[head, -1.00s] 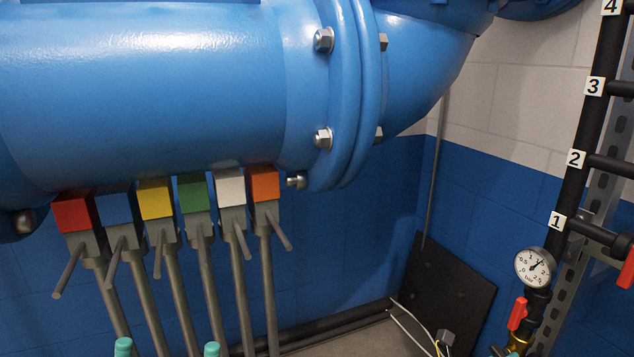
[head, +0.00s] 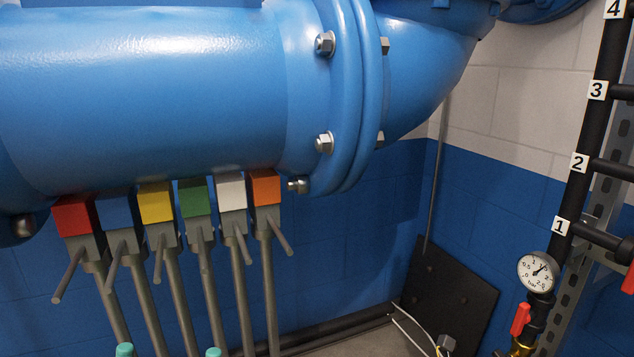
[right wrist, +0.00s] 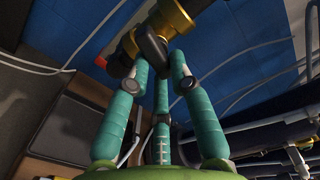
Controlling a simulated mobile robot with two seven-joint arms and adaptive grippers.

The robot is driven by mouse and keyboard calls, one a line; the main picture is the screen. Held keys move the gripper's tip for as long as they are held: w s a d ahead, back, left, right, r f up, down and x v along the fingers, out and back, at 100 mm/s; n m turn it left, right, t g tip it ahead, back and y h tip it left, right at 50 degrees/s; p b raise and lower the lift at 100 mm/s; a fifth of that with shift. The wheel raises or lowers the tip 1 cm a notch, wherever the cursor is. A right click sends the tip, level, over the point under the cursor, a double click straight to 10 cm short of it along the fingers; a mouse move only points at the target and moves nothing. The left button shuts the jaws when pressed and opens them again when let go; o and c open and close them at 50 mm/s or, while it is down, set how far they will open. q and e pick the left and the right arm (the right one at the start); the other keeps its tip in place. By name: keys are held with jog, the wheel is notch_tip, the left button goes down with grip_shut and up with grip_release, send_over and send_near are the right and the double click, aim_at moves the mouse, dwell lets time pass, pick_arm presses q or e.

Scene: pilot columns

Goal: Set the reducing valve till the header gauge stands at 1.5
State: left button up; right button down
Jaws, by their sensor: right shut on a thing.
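The round gauge (head: 537,271) stands on the black pipework at the right of the head view. Its needle points up and right, near the 1.5 mark; the exact reading is too small to tell. Below it is brass pipework (head: 520,348), cut off by the bottom edge. In the right wrist view, the teal fingers of my right gripper (right wrist: 158,62) are closed around the black knob (right wrist: 153,45) of a brass valve (right wrist: 174,14). The fingers partly hide the knob. Two separated teal fingertips of my left gripper (head: 168,351) show at the bottom of the head view, with nothing visible between them.
A red lever (head: 521,319) sits beside the gauge stem. Coloured valve blocks with grey levers (head: 200,235) hang under the large blue pipe (head: 150,100). A black panel (head: 450,295) leans in the corner. Numbered branches leave the black riser (head: 590,140).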

jog(key=shift+s+d+r, duration=0.1)
jog(key=shift+d+r, duration=0.15)
jog(key=shift+r, duration=0.1)
jog(key=shift+r+n+p, duration=0.2)
jog(key=shift+n+p, duration=0.4)
jog(key=shift+p, duration=0.65)
jog(key=c, duration=1.2)
grip_release()
jog(key=shift+f, duration=0.1)
jog(key=shift+o, duration=0.2)
jog(key=shift+s, duration=0.15)
jog(key=shift+a, duration=0.1)
jog(key=v, duration=0.8)
jog(key=shift+f+p, duration=0.25)
jog(key=shift+p, duration=0.1)
